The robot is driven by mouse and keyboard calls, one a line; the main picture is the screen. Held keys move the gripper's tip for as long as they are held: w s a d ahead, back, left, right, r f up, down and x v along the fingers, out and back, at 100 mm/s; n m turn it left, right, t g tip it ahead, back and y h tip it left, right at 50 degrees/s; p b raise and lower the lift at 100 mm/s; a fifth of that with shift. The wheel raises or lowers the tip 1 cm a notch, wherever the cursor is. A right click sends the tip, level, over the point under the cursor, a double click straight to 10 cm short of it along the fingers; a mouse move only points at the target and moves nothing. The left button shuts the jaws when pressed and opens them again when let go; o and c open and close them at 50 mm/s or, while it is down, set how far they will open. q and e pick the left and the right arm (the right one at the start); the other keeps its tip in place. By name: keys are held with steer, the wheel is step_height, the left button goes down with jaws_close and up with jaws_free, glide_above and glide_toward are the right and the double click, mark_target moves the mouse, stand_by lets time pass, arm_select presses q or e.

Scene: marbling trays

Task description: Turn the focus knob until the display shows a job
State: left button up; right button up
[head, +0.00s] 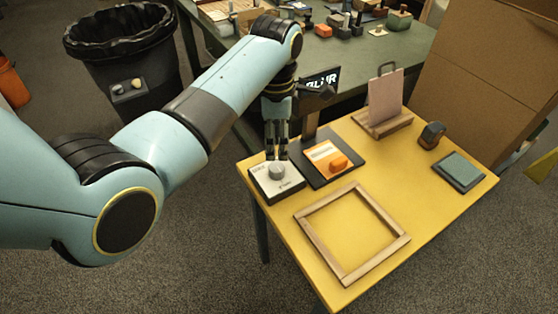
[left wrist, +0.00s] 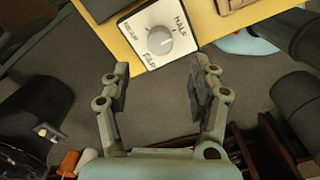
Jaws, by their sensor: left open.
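The focus knob (head: 276,171) is a grey round dial on a white box (head: 288,186) at the table's left corner. In the left wrist view the knob (left wrist: 159,40) has labels around it that seem to read NEAR, HALF and FAR. Which one it points to is unclear. The dark display (head: 320,80) shows white letters that look like BLUR, partly hidden by my arm. My left gripper (head: 277,154) points down just above the knob. In the left wrist view the gripper (left wrist: 160,80) is open and empty, with the knob beyond its fingertips. My right gripper is not in view.
A black bin (head: 125,60) stands at the back left.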

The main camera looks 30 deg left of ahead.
mark_target(277, 166)
arm_select(q)
step_height(277, 166, down, 10)
steer(key=shift+r+b, duration=0.1)
steer(key=shift+b, duration=0.7)
steer(key=c, duration=1.1)
steer(key=shift+c, duration=0.2)
steer(key=shift+r, duration=0.1)
